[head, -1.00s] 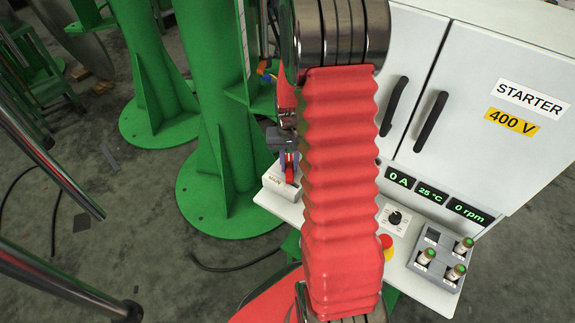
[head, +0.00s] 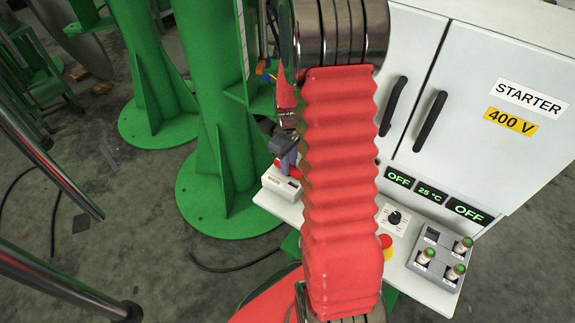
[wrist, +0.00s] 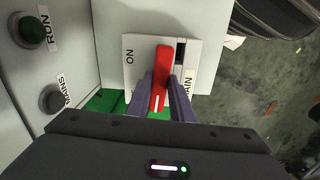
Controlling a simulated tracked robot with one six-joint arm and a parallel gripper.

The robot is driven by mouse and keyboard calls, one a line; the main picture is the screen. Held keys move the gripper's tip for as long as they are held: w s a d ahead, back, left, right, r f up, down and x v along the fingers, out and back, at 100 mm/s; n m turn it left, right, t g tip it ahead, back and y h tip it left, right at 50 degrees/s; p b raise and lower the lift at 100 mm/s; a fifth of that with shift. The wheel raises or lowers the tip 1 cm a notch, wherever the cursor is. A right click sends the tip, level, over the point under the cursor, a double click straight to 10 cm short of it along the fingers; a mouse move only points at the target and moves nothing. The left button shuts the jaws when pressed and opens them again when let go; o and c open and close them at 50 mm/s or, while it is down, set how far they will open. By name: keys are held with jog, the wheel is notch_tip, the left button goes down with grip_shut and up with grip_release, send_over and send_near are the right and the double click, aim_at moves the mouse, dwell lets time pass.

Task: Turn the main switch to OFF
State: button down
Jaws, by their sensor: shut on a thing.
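The main switch is a white box (head: 282,184) at the left end of the panel shelf in the head view. In the wrist view its white plate (wrist: 133,78) shows ON at the left and MAIN at the right. Its red handle (wrist: 163,65) stands between the two purple-grey fingers of my gripper (wrist: 161,92), which is shut on it. In the head view my gripper (head: 287,158) is at the switch, with a bit of red handle showing beside it. The handle's lower end is partly hidden by the fingers.
The white STARTER cabinet (head: 482,60) stands behind the shelf. Its left display (head: 399,177) and right display (head: 469,212) read OFF; the middle reads 25 °C. A green column (head: 222,170) stands left.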

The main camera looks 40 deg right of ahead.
jog(key=shift+s+n, duration=0.1)
jog(key=shift+n, duration=0.4)
jog(key=c, duration=1.6)
grip_release()
jog(key=shift+o, duration=0.2)
jog(key=shift+r, duration=0.1)
notch_tip(320, 180, up, 14)
jog(key=shift+f, duration=0.2)
jog(key=shift+m, duration=0.3)
